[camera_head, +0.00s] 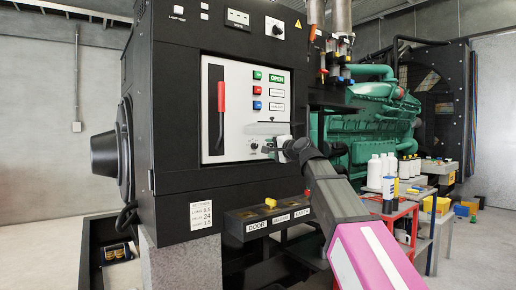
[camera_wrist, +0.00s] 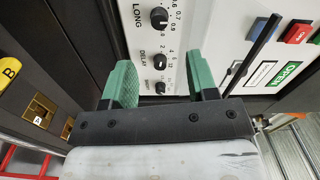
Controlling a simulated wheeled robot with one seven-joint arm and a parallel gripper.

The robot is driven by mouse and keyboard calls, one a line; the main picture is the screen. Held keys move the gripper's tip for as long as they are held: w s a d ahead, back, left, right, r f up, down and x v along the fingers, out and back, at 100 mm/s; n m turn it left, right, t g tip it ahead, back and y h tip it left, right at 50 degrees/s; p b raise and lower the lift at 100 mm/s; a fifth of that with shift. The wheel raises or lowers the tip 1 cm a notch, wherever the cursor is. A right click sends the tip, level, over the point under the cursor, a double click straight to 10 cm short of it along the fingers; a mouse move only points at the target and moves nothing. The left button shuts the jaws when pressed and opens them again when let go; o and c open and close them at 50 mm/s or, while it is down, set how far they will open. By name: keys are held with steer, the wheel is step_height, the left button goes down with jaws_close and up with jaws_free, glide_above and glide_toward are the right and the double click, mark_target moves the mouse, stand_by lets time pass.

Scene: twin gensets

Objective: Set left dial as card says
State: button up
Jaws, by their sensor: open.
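In the wrist view, a row of black dials runs down a white panel. The top one, beside the word LONG, is the left dial (camera_wrist: 159,18); its scale is partly cut off. The DELAY dial (camera_wrist: 160,59) is in the middle and a third dial (camera_wrist: 160,88) is lowest. My gripper (camera_wrist: 163,76) is open and empty, its green fingers either side of the lower dials. The left dial lies beyond the fingertips. In the head view, my gripper (camera_head: 287,150) is by the panel's lower right. The settings card (camera_head: 202,216) appears to read 0.5, 24 and 1.5; its small print is blurred.
A red-handled lever (camera_head: 221,98) stands left on the panel (camera_head: 240,75), with coloured buttons and the OPEN label (camera_head: 277,78) at upper right. Below, a ledge carries a yellow knob (camera_head: 270,203). A red cart (camera_head: 390,225) with bottles stands right.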

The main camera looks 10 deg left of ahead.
mark_target(256, 146)
steer(key=x, duration=1)
steer(key=shift+w+d, duration=0.1)
steer(key=c, duration=0.9)
